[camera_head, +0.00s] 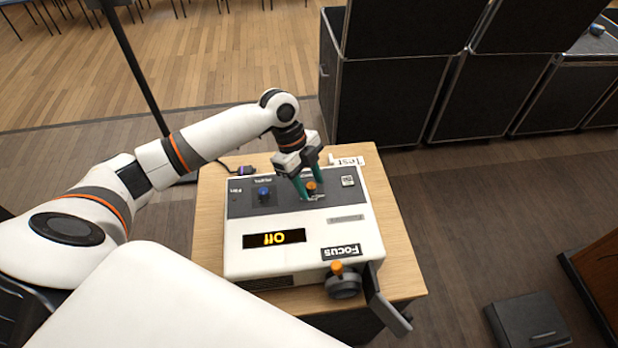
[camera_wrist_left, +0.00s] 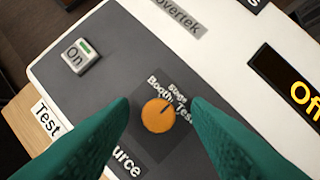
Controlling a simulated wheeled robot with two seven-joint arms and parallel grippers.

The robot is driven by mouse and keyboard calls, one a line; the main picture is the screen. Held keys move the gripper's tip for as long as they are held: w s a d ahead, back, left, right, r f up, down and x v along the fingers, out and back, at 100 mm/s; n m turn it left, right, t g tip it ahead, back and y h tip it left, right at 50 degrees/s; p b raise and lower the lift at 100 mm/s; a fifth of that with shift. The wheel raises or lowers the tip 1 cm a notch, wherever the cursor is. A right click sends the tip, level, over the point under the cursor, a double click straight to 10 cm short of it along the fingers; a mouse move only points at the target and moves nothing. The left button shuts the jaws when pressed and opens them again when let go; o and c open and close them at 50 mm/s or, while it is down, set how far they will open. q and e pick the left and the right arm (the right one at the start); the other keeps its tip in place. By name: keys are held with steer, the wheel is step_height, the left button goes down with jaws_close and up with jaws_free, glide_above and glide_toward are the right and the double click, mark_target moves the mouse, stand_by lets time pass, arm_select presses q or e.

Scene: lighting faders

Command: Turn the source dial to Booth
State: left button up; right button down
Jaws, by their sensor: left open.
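The source dial is a round orange knob (camera_wrist_left: 157,117) on a dark plate, with the small labels Booth, Stage and Test printed along its upper edge in the left wrist view. A dark pointer line on it aims to the upper right, towards the Stage and Test labels; which one exactly I cannot tell. In the head view the dial (camera_head: 311,187) is on the grey top strip of the white console (camera_head: 305,259). My left gripper (camera_head: 311,191) is open, its two green fingers on either side of the dial with visible gaps. My right gripper is not in view.
The console's display (camera_head: 274,239) reads Off. An On switch (camera_wrist_left: 76,57) and a blue knob (camera_head: 264,192) share the grey strip. The console stands on a wooden table (camera_head: 404,262); black cases (camera_head: 392,100) stand behind.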

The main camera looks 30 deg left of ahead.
arm_select(q)
steer(key=shift+w, duration=0.1)
steer(key=shift+c, duration=0.3)
jaws_close()
steer(key=shift+r+n+p, duration=0.15)
steer(key=shift+n+p, duration=0.35)
steer(key=shift+p, duration=0.25)
steer(key=n+t+p, duration=0.1)
steer(key=n+p, duration=0.1)
steer(key=p, duration=0.1)
steer(key=n+t+p, duration=0.1)
steer(key=n+p, duration=0.2)
steer(key=shift+s+r, duration=0.1)
steer(key=shift+s, duration=0.1)
steer(key=shift+n+t+y+p, duration=0.4)
steer(key=shift+n+t+p, duration=0.3)
steer(key=shift+n+p, duration=0.75)
steer(key=shift+f, duration=0.2)
steer(key=shift+o, duration=0.3)
jaws_free()
